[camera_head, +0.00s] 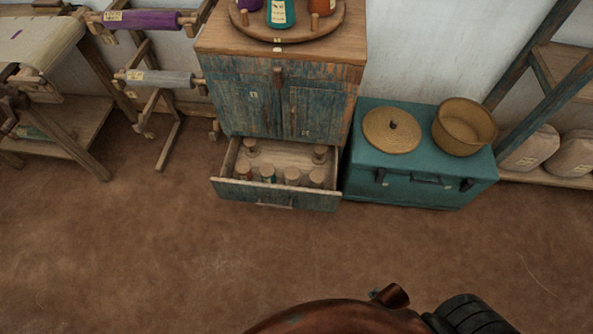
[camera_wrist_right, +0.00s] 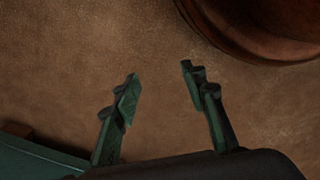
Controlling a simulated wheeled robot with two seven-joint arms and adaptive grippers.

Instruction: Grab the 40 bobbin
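Several bobbins with pale wooden tops, among them a front one (camera_head: 292,176), stand in the open bottom drawer (camera_head: 232,188) of a worn blue cabinet (camera_head: 290,105) in the head view. I cannot read a 40 on any of them. In the right wrist view my right gripper (camera_wrist_right: 160,85) is open and empty, its two green fingers spread above the brown floor. It is well away from the drawer. My left gripper does not show in either view.
A teal chest (camera_head: 420,180) stands right of the cabinet, bearing a woven lid (camera_head: 391,128) and an open basket (camera_head: 463,125). A shelf (camera_head: 545,178) holding sacks is at far right. Wooden stands with a purple roll (camera_head: 145,20) are at left. The floor (camera_head: 200,260) before the drawer is clear.

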